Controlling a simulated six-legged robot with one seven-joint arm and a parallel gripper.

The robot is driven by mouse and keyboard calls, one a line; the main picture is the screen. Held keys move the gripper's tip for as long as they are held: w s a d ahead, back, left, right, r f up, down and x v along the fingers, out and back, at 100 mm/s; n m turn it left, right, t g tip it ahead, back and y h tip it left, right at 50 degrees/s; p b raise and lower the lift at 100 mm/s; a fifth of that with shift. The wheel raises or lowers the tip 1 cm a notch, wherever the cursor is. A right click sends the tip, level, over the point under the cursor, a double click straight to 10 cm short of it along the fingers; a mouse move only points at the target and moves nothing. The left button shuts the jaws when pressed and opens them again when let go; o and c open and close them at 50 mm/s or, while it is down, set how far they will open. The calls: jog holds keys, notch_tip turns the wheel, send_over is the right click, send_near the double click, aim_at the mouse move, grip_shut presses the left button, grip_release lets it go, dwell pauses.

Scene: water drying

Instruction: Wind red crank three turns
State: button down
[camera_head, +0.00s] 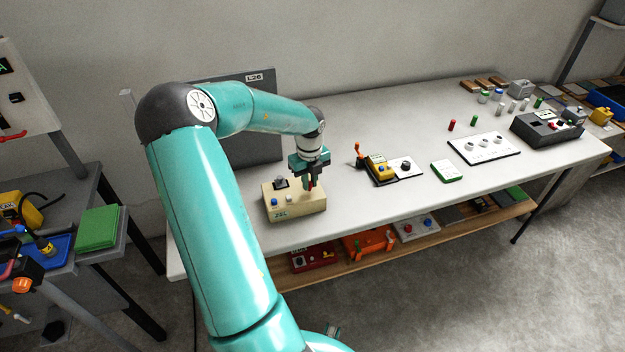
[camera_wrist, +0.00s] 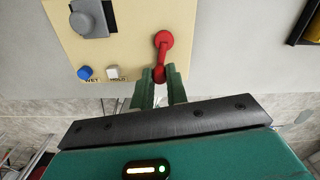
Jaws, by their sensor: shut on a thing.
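The red crank (camera_wrist: 163,42) is on the right part of the face of a cream box in the wrist view. Its arm runs from a round hub down to a knob between my fingertips. The cream box (camera_head: 281,208) stands on the white table in the head view, with a blue button and a dark knob. The blue button (camera_wrist: 85,73), a white button (camera_wrist: 112,72) and the grey knob (camera_wrist: 90,18) show in the wrist view. My gripper (camera_wrist: 159,78) is shut on the crank's knob. In the head view my gripper (camera_head: 311,184) is over the box's right part and partly hides the crank.
A yellow device (camera_head: 379,170) and an orange lever (camera_head: 359,153) stand right of the box. A green pad (camera_head: 447,171), a white panel (camera_head: 470,156) and a dark console (camera_head: 530,139) lie further right. A grey panel (camera_head: 262,150) stands behind my arm. The table's front strip is clear.

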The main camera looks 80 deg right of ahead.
jog(key=m, duration=0.2)
jog(key=w+m, duration=0.1)
jog(key=m, duration=0.1)
jog(key=w+m, duration=0.1)
jog(key=m, duration=0.1)
jog(key=shift+f+m, duration=0.1)
jog(key=shift+m, duration=0.2)
jog(key=m, duration=0.2)
jog(key=w+m, duration=0.1)
jog(key=m, duration=0.1)
jog(key=shift+d, duration=0.15)
jog(key=shift+w+d+m, duration=0.15)
jog(key=shift+d+m, duration=0.05)
jog(key=shift+m, duration=0.9)
jog(key=c, duration=1.4)
grip_release()
jog(key=shift+d, duration=0.1)
notch_tip(320, 180, up, 14)
jog(key=shift+f, duration=0.1)
